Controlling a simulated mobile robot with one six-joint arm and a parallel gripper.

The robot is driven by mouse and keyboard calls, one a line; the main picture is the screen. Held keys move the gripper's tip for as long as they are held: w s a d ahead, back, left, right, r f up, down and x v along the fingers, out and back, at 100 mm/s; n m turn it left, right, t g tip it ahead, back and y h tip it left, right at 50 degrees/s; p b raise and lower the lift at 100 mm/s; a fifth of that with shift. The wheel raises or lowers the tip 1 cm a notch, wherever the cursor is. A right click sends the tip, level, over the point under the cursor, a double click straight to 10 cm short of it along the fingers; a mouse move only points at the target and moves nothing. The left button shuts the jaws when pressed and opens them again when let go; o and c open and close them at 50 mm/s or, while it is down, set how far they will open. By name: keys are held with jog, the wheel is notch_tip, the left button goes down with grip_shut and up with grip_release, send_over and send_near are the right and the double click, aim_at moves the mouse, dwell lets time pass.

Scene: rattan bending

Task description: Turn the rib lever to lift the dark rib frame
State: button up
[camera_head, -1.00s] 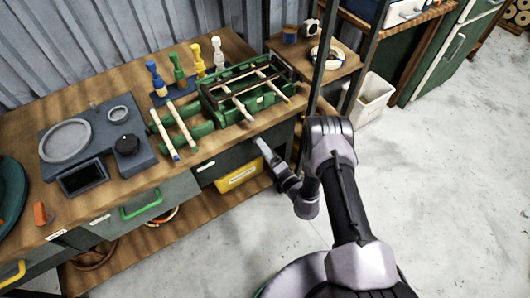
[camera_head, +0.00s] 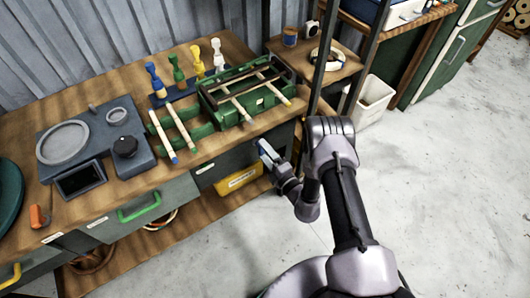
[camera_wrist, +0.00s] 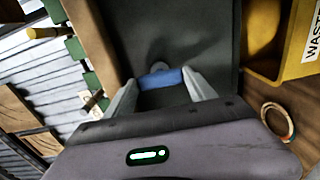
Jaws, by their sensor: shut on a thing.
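My gripper (camera_head: 264,150) is at the front face of the bench, below the green jig (camera_head: 284,95). It is shut on the blue handle of the rib lever (camera_wrist: 160,78), which lies between both fingers in the wrist view. The lever's round mount shows faintly behind the handle on the dark panel. The dark rib frame (camera_head: 236,88) shows as thin dark bars at the green jig on the bench top. Two pale rods lie across the jig.
Two more pale rods (camera_head: 176,130) lie on green supports to the left. Colored pegs (camera_head: 176,73) stand behind them. A yellow bin (camera_head: 238,181) is under the bench, close to my gripper. A dark upright post (camera_head: 320,75) stands right of the jig. Open floor lies to the right.

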jog(key=o, duration=1.4)
jog(key=p+v, duration=0.5)
jog(key=v, duration=1.2)
jog(key=shift+s+d, duration=0.15)
jog(key=shift+s, duration=0.1)
